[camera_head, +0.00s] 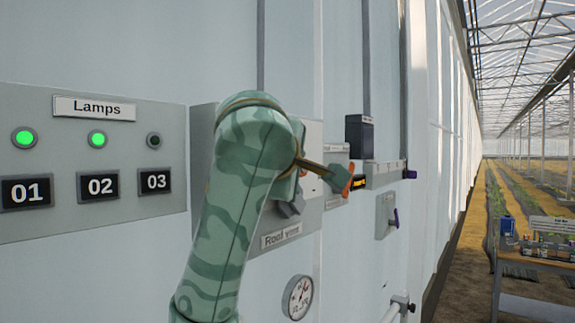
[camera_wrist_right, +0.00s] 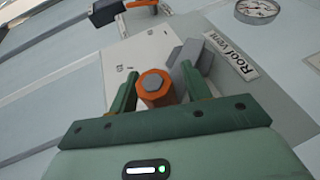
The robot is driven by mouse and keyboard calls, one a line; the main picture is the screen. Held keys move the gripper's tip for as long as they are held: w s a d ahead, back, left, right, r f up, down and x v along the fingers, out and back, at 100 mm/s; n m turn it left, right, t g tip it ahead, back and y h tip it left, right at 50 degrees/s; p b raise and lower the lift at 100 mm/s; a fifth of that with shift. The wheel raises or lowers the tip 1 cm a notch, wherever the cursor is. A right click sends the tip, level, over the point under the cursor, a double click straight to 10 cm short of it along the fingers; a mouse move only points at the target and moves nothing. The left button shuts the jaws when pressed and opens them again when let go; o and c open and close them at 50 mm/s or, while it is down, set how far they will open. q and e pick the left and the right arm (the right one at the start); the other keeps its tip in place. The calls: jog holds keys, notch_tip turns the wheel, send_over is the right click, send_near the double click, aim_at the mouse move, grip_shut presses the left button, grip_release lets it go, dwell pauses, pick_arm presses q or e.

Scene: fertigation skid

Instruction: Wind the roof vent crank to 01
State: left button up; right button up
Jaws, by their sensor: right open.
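The roof vent panel (camera_head: 312,215) is on the wall in the head view, largely hidden behind my right arm. Its label, partly covered, reads "Roof vent" and also shows in the right wrist view (camera_wrist_right: 231,57). In the wrist view, the crank's orange six-sided knob (camera_wrist_right: 155,86) stands between the two green fingers of my right gripper (camera_wrist_right: 157,80). The fingers are open, with a gap visible on both sides of the knob. A grey crank part (camera_wrist_right: 190,58) lies just behind it. The plate's marks are too small to read. My left gripper is not in view.
A Lamps panel (camera_head: 95,219) at left shows lamps 01 and 02 lit green, 03 dark. Right of the vent panel are an orange handle (camera_head: 341,179), a dark box (camera_head: 359,136) and a purple-handled switch (camera_head: 386,216). A round gauge (camera_head: 298,297) hangs below.

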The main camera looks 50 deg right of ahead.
jog(key=b+v, duration=0.2)
jog(key=v, duration=1.3)
jog(key=shift+s+a, duration=0.1)
jog(key=shift+a, duration=0.1)
